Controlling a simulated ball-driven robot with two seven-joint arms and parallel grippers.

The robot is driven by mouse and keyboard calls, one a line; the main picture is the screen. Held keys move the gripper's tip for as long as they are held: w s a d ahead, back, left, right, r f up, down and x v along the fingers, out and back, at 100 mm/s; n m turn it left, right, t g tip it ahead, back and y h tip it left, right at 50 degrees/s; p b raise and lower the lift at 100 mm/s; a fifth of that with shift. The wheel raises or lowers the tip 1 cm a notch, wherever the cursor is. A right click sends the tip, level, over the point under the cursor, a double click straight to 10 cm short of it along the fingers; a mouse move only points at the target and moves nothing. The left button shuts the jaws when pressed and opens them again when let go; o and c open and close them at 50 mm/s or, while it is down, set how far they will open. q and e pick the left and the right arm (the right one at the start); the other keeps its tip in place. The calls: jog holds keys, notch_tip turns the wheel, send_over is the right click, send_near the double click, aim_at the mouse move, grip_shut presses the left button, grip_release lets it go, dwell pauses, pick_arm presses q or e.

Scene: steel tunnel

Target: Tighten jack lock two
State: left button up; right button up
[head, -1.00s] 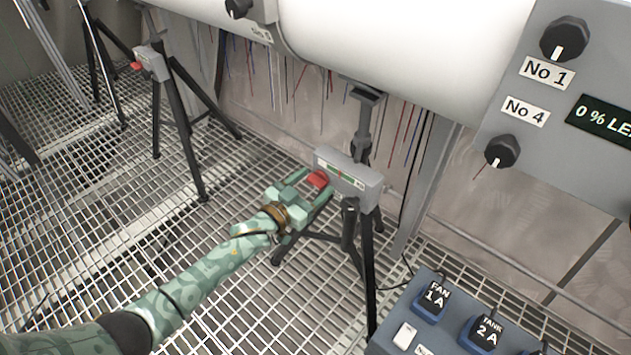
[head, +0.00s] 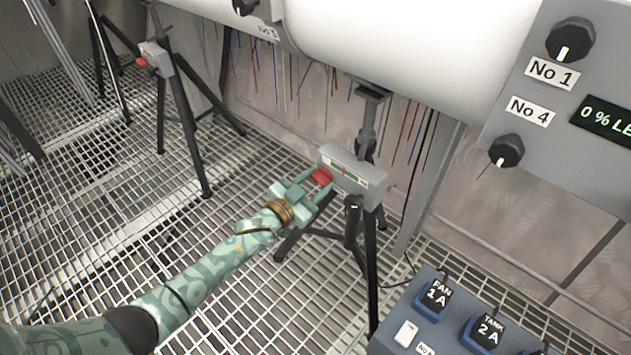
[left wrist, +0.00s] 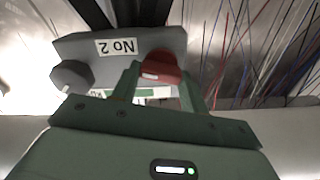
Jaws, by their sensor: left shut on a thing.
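Jack two's grey head (head: 357,181) stands on a black tripod in the middle of the head view, under the white tank. Its red lock knob (head: 321,177) sticks out at the left end of the head. My left gripper (head: 322,184) is shut on this knob, with a finger on either side. In the left wrist view the red knob (left wrist: 158,68) sits between the green fingers (left wrist: 160,88). The grey head (left wrist: 85,48) there carries an upside-down "No 2" label. The scale strip in the head view shows green and a red mark. My right gripper is not in view.
Another tripod jack (head: 157,60) with a red knob stands at the upper left. A switch box (head: 390,338) with FAN and TANK switches is at the lower right. A grey panel (head: 545,170) with dials is at right. Thin coloured wires hang behind the jack.

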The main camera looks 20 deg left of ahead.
pick_arm(q)
jog(key=shift+m, duration=1.3)
jog(key=m, duration=0.2)
jog(key=shift+s+d+f+m, duration=0.1)
jog(key=shift+f+m, duration=0.05)
jog(key=shift+m, duration=0.25)
jog(key=m, duration=0.2)
jog(key=shift+f+m, duration=0.1)
jog(key=shift+m, duration=0.3)
jog(key=shift+m+b, duration=0.35)
jog(key=shift+m, duration=0.45)
jog(key=shift+f+m, duration=0.1)
jog(key=shift+m, duration=0.7)
jog(key=shift+m+b, duration=0.5)
jog(key=shift+m, duration=1.2)
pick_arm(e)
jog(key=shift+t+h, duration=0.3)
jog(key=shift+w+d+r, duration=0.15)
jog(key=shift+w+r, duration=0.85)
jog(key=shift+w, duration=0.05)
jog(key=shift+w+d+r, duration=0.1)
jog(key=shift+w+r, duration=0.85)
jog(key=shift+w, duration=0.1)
